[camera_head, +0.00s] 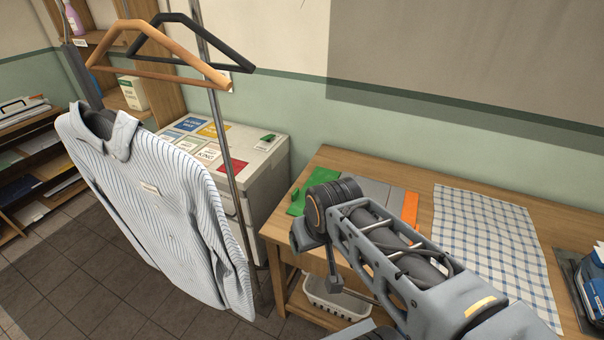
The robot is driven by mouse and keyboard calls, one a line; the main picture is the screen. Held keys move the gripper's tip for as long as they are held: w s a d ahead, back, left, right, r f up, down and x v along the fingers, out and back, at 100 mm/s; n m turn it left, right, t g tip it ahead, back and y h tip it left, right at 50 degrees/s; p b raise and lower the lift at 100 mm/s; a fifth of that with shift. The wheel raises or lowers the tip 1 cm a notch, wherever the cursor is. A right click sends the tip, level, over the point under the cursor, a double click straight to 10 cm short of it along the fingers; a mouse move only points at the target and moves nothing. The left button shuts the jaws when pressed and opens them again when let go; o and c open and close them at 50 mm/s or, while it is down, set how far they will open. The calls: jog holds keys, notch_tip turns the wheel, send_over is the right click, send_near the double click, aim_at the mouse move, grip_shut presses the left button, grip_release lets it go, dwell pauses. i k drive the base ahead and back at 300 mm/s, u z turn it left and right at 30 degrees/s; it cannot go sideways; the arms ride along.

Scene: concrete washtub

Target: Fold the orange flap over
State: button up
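The orange flap (411,208) shows as a narrow upright strip on the wooden table, at the right edge of a grey board (372,189). Green parts (318,179) show at the board's left side. My arm crosses in front and hides most of the board and the lower part of the orange flap. My gripper (335,284) seems to point down at the table's front edge, left of the orange flap and apart from it. Its fingers are mostly hidden behind my arm, so I cannot tell their opening.
A blue checked cloth (490,235) lies flat right of the orange flap. A white basket (336,300) sits under the table. A striped shirt (165,205) and hangers (160,50) hang on a rack at left, before a white cabinet (262,165).

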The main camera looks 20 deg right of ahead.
aim_at(409, 214)
jog(key=z, duration=1.45)
